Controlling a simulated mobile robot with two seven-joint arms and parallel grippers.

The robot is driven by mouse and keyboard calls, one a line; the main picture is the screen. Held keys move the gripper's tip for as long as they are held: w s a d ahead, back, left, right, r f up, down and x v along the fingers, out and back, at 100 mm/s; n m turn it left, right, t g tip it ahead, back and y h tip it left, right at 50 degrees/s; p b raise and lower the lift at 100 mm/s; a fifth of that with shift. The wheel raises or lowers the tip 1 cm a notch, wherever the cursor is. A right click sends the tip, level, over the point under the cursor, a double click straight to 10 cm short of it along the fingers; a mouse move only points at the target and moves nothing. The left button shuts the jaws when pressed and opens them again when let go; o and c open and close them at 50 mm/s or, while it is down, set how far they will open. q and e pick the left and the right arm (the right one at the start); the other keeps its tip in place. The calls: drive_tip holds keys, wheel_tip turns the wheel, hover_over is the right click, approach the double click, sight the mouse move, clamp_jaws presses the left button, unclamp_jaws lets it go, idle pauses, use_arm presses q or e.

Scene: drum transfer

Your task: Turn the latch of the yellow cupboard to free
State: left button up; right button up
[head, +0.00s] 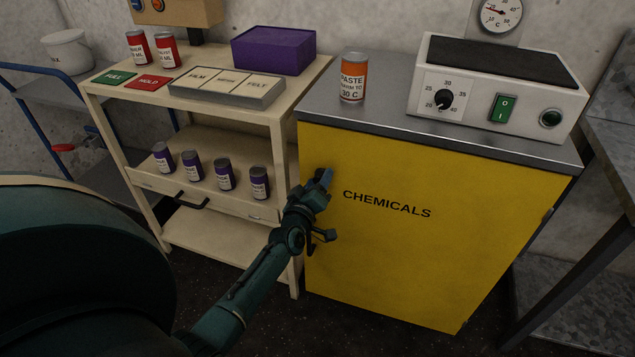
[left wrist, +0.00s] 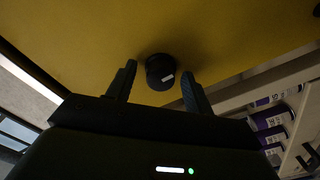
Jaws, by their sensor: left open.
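The yellow cupboard (head: 430,250), marked CHEMICALS, stands at the right of the head view with its door shut. My left gripper (head: 322,182) is at the upper left part of the door and covers the latch in that view. In the left wrist view the latch is a dark round knob (left wrist: 160,68) with a small pale mark, on the yellow door. The open fingers of my left gripper (left wrist: 158,80) stand one on each side of the knob, with gaps visible. I cannot tell how far the fingertips are from the door. My right gripper is not in view.
A water bath (head: 500,85) with a dial and an orange paste can (head: 353,78) stand on the cupboard top. A cream trolley (head: 150,190) with several purple-labelled cans, a purple box (head: 273,50) and a sorting tray (head: 228,88) stands close left. A metal table (head: 612,140) is at right.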

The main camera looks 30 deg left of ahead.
use_arm(q)
drive_tip(key=p+v, duration=0.1)
drive_tip(key=v, duration=1.2)
drive_tip(key=shift+s, duration=0.1)
